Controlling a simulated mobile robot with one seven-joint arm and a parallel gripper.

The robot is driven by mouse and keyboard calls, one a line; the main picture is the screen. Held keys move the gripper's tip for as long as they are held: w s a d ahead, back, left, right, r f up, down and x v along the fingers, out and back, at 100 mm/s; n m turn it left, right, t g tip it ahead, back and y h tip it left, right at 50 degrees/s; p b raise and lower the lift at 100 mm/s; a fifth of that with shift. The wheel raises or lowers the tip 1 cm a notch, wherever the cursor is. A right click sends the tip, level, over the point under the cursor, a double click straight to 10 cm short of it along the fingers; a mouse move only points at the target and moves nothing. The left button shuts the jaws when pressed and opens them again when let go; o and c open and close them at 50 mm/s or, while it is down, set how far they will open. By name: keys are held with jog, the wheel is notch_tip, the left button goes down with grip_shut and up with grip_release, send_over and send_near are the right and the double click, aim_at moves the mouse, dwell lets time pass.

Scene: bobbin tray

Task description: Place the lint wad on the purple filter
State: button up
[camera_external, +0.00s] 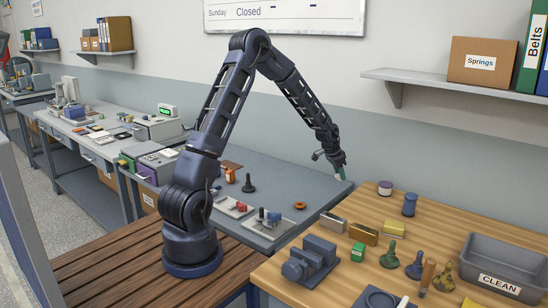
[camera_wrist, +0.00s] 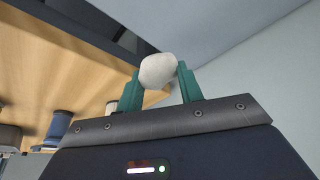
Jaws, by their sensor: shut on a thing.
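The lint wad (camera_wrist: 158,71) is a pale, rounded lump between the green fingertips in the wrist view. My gripper (camera_external: 342,173) is shut on it and is raised at the far left edge of the wooden table in the external view. The wad itself is too small to make out there. A short, round purple-and-white piece (camera_external: 385,188), which looks like the purple filter, stands at the table's back edge, to the right of my gripper and apart from it.
A blue bobbin (camera_external: 410,204) stands just in front of the purple piece; it also shows in the wrist view (camera_wrist: 60,124). A grey CLEAN bin (camera_external: 492,285) is at right. Some wood between is bare.

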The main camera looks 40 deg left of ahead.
jog(key=w+d+r+m+g+h, duration=0.1)
jog(key=w+d+r+m, duration=0.15)
jog(key=d, duration=0.35)
jog(key=w+d+r+m+g+h, duration=0.1)
jog(key=d+r+m, duration=0.25)
jog(key=d, duration=0.25)
notch_tip(320, 180, up, 6)
jog(key=m+g, duration=0.1)
jog(key=m, duration=0.4)
send_over(388, 184)
jog(key=a, duration=0.1)
jog(key=shift+s+a+f, duration=0.1)
jog(key=shift+s+f, duration=0.05)
jog(key=shift+f, duration=2.25)
jog(key=shift+s+a+f, duration=0.1)
jog(key=shift+f, duration=2.3)
jog(key=o, duration=0.9)
jog(key=shift+f, duration=0.15)
jog(key=v, duration=1.2)
jog(key=shift+w, duration=0.25)
